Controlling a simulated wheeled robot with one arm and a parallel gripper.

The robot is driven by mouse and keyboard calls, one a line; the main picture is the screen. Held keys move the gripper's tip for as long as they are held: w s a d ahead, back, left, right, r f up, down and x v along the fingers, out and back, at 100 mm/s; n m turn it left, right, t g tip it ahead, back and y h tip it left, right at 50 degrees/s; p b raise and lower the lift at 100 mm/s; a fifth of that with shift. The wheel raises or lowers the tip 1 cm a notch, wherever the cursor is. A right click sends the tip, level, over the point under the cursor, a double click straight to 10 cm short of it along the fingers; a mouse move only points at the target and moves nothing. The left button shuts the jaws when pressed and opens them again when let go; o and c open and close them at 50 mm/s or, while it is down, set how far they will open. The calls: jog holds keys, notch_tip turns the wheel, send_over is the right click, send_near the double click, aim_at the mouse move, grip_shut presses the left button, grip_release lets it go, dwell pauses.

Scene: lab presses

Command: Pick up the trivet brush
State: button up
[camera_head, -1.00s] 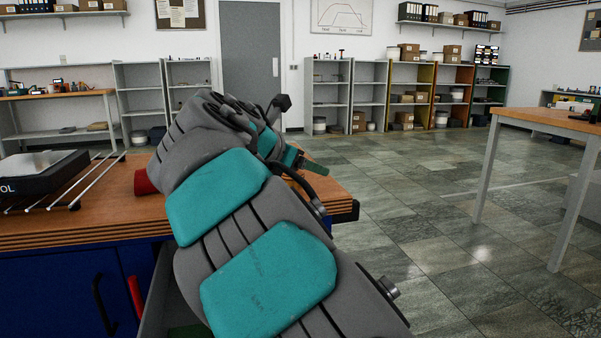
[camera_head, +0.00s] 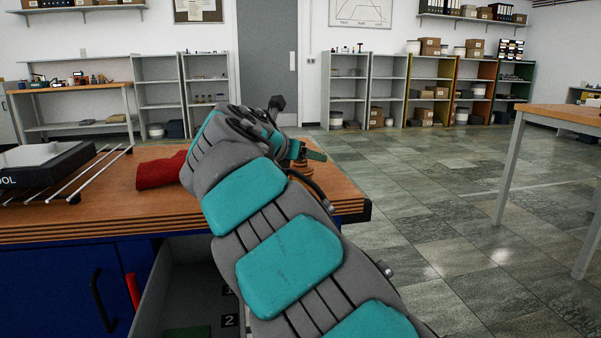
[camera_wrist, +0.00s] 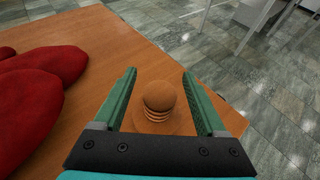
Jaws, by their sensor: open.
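A wooden thing with a round knob and a ringed neck on a wider base, which looks like the trivet brush (camera_wrist: 158,97), stands on the wooden bench top near its corner. In the wrist view it is between the two green fingers of my gripper (camera_wrist: 159,74). The fingers are open, with a gap on each side of the knob. In the head view my gripper (camera_head: 305,152) is over the right end of the bench, and part of the wooden thing (camera_head: 304,165) shows below it. My arm hides much of that area.
A red cloth thing (camera_head: 160,172), like mitts, lies left of my gripper; it shows in the wrist view (camera_wrist: 40,90). A rack with metal rods (camera_head: 92,178) and a dark box are further left. An open drawer (camera_head: 185,290) sticks out below.

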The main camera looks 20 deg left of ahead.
jog(key=shift+w+f, duration=0.15)
jog(key=shift+w, duration=0.25)
grip_shut()
dwell(0.4)
